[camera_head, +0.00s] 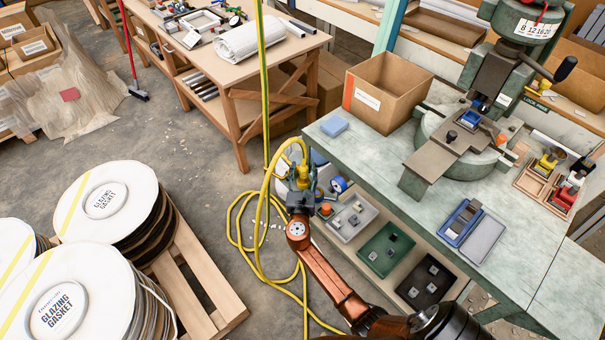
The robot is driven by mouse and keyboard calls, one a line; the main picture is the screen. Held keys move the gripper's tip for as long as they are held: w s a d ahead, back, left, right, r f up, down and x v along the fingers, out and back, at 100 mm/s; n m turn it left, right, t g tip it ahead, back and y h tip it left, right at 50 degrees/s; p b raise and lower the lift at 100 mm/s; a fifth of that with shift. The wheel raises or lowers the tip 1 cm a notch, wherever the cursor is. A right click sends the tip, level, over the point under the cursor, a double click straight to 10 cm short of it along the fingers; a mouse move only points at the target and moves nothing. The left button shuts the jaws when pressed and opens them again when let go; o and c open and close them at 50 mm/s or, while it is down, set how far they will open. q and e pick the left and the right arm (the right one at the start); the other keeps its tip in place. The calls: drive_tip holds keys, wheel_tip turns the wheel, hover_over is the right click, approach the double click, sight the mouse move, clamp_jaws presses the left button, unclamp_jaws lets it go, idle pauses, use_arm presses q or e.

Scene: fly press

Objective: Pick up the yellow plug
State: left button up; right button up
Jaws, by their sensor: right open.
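The yellow plug (303,172) hangs at the end of a thick yellow cable (264,90), left of the green bench. The cable drops from above and loops over into the plug's top. My right arm reaches up from the bottom edge. My right gripper (303,184) is open, with its fingers at the lower part of the plug, which shows between or just behind them. I cannot tell whether they touch it. My left gripper is not in view.
The green bench (345,150) on the right carries a cardboard box (388,95), a blue block (334,125) and a fly press (455,150). Trays (385,250) sit on a shelf below its edge. Gasket reels (105,200) stand on a pallet at left. Cable coils lie on the floor.

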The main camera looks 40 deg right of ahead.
clamp_jaws()
idle(0.5)
drive_tip(key=shift+r, duration=0.15)
